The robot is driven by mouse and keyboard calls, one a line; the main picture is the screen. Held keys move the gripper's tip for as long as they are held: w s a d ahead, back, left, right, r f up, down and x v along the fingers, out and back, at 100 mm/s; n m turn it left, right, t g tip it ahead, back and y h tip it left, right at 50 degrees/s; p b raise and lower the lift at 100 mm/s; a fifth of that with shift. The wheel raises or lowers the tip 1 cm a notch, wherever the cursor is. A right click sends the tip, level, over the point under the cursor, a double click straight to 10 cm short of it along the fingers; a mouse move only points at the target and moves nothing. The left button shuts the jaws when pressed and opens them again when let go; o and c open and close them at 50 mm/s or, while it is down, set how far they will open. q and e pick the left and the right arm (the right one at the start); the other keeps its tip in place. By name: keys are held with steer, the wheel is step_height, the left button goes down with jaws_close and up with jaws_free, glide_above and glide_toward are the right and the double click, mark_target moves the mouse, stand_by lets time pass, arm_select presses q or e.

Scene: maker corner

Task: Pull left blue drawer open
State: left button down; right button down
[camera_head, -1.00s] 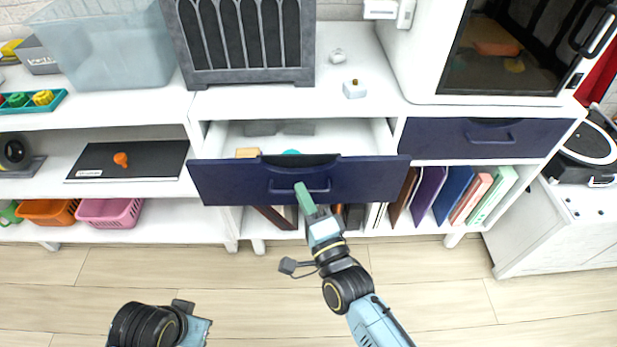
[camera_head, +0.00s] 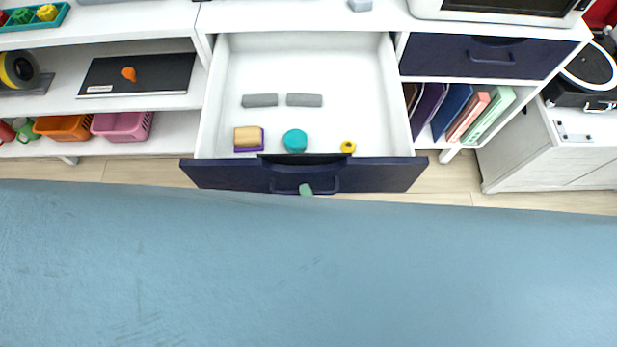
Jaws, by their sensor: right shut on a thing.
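The left blue drawer (camera_head: 225,174) is pulled well out of the white cabinet, with its white inside showing. Its dark handle (camera_head: 275,185) is on the front face. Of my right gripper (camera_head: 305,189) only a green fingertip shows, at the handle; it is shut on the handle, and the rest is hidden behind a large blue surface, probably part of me. My left gripper is not in view.
In the drawer lie two grey bars (camera_head: 260,100), a tan and purple block (camera_head: 247,138), a teal round piece (camera_head: 295,141) and a small yellow piece (camera_head: 348,147). The right blue drawer (camera_head: 440,58) is shut. Books (camera_head: 452,108) stand below it.

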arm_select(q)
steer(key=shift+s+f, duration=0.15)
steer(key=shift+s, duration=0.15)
arm_select(e)
steer(key=shift+s, duration=0.45)
steer(key=c, duration=1.5)
jaws_free()
